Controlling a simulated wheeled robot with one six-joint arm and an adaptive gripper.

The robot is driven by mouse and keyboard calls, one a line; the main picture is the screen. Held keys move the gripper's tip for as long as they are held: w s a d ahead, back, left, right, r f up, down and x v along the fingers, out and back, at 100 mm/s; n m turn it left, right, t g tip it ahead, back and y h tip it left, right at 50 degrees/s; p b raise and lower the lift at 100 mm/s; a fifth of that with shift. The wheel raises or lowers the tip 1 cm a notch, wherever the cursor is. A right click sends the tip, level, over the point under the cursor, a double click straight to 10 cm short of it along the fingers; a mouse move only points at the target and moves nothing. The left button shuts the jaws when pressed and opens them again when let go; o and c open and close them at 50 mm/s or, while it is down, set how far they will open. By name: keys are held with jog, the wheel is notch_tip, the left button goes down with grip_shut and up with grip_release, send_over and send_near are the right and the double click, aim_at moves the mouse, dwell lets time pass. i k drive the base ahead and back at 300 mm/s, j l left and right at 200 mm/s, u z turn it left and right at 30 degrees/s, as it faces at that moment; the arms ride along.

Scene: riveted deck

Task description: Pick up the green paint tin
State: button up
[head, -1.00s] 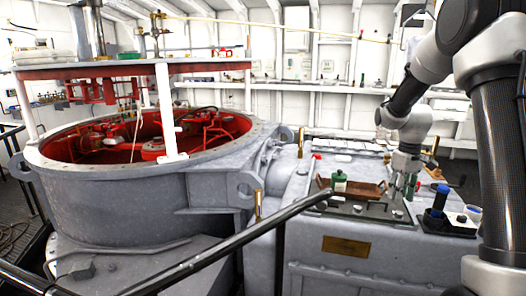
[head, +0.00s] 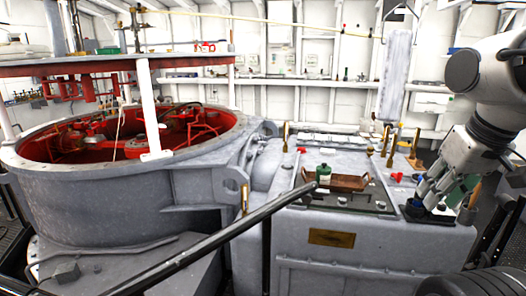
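A small green container with a pale top (head: 323,176), which looks like the green paint tin, stands upright at the left front of a brown tray (head: 350,182) on the grey machine top. My gripper (head: 428,197) is well to its right, pointing down and left, low over the dark plate at the machine's right end. A green shape (head: 462,190) shows right beside and partly behind my gripper. I cannot tell what it is or whether the gripper holds it. The fingers are small and partly hidden, so their opening is unclear.
A dark plate (head: 402,209) with blue-topped items lies under my gripper. A black handrail (head: 270,212) crosses in front. A large round grey housing (head: 100,210) fills the left.

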aim_at(321, 179)
jog(key=i+l, duration=0.95)
jog(key=i, duration=0.15)
jog(key=j+u, duration=0.05)
